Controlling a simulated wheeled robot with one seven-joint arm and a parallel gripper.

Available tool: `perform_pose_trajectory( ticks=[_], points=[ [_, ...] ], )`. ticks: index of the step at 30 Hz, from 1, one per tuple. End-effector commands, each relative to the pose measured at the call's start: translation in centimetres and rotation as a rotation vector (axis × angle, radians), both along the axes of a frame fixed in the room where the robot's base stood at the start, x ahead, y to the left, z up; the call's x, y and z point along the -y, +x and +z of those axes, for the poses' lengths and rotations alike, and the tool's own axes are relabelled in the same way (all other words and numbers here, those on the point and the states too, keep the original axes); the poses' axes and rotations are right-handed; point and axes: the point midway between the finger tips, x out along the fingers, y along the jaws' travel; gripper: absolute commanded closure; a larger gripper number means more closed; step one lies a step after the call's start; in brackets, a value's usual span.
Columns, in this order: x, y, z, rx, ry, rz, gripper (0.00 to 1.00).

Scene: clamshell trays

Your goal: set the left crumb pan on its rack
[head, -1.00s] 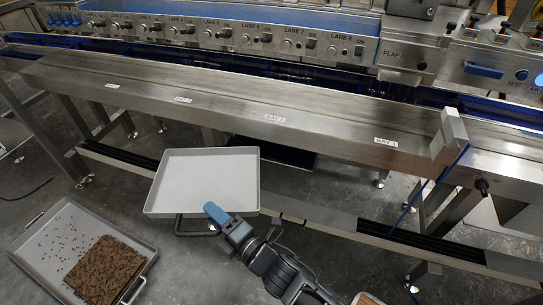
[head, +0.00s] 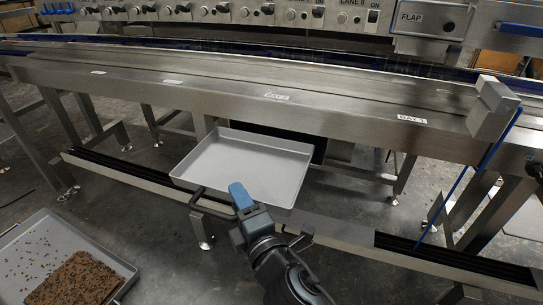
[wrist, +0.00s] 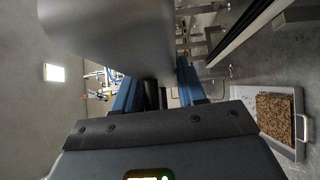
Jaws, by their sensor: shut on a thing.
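An empty grey crumb pan (head: 240,165) is held level in front of the steel bench, near its low rail (head: 340,230) with black strips. In the head view it hides part of that rail; I cannot tell whether it touches. My gripper (head: 242,197) is shut on the pan's dark handle (head: 207,202) at its near side. In the wrist view the pan's grey underside or wall (wrist: 105,35) fills the upper left, and the blue fingers (wrist: 155,90) close around the dark handle. A second pan (head: 95,255) with brown crumbs (head: 70,280) lies on the floor at lower left.
The bench front (head: 230,95) with bay labels runs above the low rail. Bench legs (head: 205,235) stand near the pan. A grey block (head: 493,108) and blue strap (head: 470,180) are at right. Floor between the pans is clear.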

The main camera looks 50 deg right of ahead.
Motion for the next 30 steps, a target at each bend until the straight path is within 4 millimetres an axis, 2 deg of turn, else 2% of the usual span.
perform_pose_trajectory(
  ticks=[4, 15, 21, 25, 30],
  points=[
    [2.8, 1.1, 0.9, 0.005, -0.004, -0.002, 1.0],
    [10.9, 4.2, 1.0, 0.004, -0.004, 0.001, 1.0],
    [14.7, 5.5, 0.9, 0.002, -0.003, 0.0, 1.0],
    [16.0, 5.9, 0.6, 0.004, -0.002, 0.0, 1.0],
    [16.4, 6.0, -0.3, 0.003, 0.0, 0.0, 1.0]
  ],
)
